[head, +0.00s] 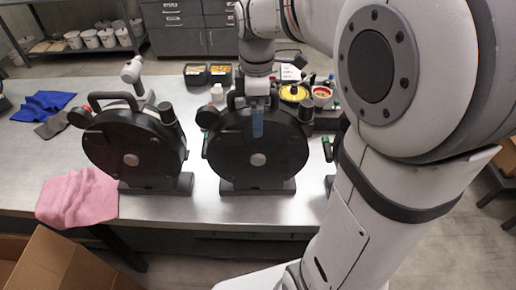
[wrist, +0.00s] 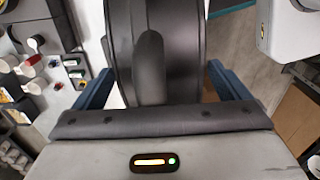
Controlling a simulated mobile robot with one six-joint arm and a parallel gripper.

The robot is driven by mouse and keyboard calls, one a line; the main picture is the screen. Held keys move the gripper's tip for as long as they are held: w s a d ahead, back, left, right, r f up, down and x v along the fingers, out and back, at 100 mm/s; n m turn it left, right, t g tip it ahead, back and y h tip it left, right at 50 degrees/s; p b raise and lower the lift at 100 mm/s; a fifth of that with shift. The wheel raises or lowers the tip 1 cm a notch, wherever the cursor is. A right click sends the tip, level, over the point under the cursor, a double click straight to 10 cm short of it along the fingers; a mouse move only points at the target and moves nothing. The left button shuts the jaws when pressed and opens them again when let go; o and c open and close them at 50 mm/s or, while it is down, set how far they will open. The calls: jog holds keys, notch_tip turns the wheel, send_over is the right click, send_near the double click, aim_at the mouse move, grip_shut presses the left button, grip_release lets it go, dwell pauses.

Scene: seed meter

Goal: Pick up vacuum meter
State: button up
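Two black disc-shaped meters with top handles stand upright on the metal table, the left one (head: 135,150) and the middle one (head: 257,160). Which of them the task calls the vacuum meter I cannot tell. My gripper (head: 257,118) points down at the top of the middle meter, with a blue finger in front of its face. In the wrist view, the open gripper (wrist: 162,88) has one blue finger on each side of the black meter (wrist: 150,60), with small gaps visible. The fingertips are partly hidden by the palm and meter.
A pink cloth (head: 80,197) lies front left, and a blue cloth (head: 43,105) back left. Tubs and small bottles crowd behind the middle meter, including a yellow-topped tub (head: 294,93). My arm hides the table's right side. A cardboard box (head: 60,265) stands front left.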

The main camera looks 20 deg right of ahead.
jog(key=c, duration=1.9)
jog(key=shift+w+r, duration=0.1)
